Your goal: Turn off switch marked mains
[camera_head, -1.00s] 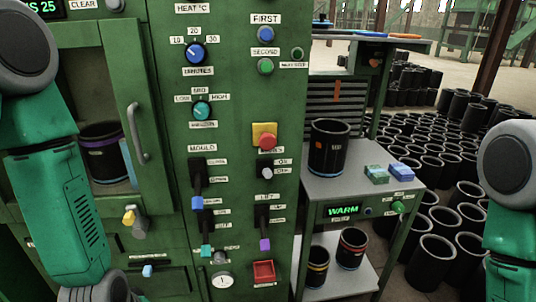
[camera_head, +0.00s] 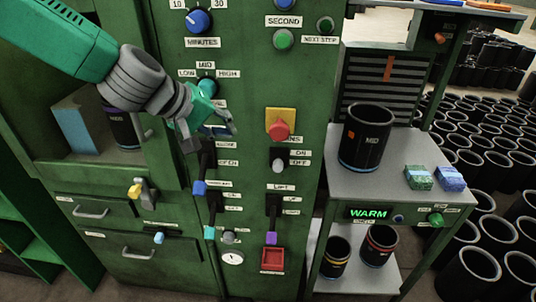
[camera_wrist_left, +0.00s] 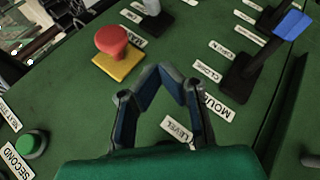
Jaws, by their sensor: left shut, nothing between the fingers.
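The mains switch (camera_head: 278,160) is a grey toggle below the red stop button, with ON and OFF labels to its right. The label above it is partly covered by the button and reads only "...NS". In the left wrist view the grey toggle (camera_wrist_left: 152,8) is at the top edge, cut off. My left gripper (camera_head: 230,126) is shut and empty in front of the green panel, left of the red button and above and left of the toggle. Its fingertips (camera_wrist_left: 164,70) come together in the left wrist view, apart from the toggle. My right gripper is out of view.
The red button (camera_head: 279,130) on its yellow plate sticks out just above the toggle. A black lever with a blue handle (camera_head: 199,187) stands left of it, and a purple-handled lever (camera_head: 271,238) below. A shelf (camera_head: 372,187) with a black sleeve (camera_head: 366,138) is at right.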

